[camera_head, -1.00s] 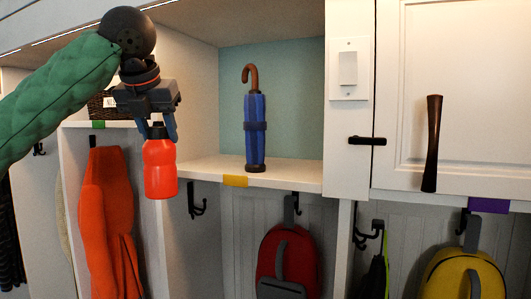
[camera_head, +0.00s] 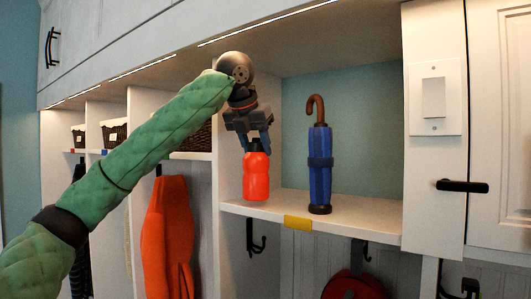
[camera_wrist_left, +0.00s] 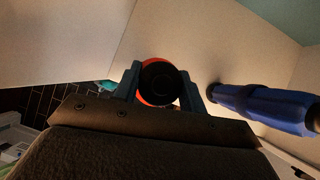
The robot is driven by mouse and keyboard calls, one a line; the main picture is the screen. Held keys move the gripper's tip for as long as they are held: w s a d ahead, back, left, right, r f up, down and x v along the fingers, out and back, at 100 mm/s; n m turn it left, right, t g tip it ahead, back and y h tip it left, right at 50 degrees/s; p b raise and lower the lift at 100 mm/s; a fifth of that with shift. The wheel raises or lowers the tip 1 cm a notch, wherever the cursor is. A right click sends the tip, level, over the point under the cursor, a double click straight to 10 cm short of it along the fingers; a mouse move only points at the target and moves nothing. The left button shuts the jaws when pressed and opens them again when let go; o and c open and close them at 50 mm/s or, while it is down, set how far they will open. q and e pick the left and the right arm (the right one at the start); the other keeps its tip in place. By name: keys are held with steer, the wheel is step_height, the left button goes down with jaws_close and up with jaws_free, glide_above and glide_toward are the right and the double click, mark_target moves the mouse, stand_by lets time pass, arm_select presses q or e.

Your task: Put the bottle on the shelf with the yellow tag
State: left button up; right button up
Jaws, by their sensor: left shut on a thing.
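The bottle (camera_head: 256,175) is orange-red with a dark cap and hangs upright. My left gripper (camera_head: 258,143) is shut on it near its cap. In the left wrist view the bottle (camera_wrist_left: 157,82) shows from above, its dark cap between the two fingers. The shelf (camera_head: 370,223) with the yellow tag (camera_head: 298,223) is a white cubby board with a pale teal back. In the head view the bottle's base overlaps the left part of this shelf; I cannot tell whether it touches the board. My right gripper is not in view.
A blue umbrella (camera_head: 320,170) with a brown hook handle stands upright on the shelf, right of the bottle; it also shows in the left wrist view (camera_wrist_left: 265,105). A white divider wall (camera_head: 229,165) bounds the cubby at left. Hooks (camera_head: 255,236) hang below the shelf.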

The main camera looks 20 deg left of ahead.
arm_select(q)
steer(key=shift+w+d+r, duration=0.1)
steer(key=shift+w+r, duration=0.1)
steer(key=shift+w, duration=0.15)
steer(key=shift+w+d+f, duration=0.1)
steer(key=shift+w, duration=0.5)
steer(key=w, duration=0.1)
steer(key=w+f, duration=0.1)
steer(key=shift+w+d+f, duration=0.1)
steer(key=shift+w+f, duration=0.2)
steer(key=shift+w, duration=0.05)
steer(key=shift+f, duration=0.1)
steer(key=o, duration=1.3)
steer(key=shift+d, duration=0.1)
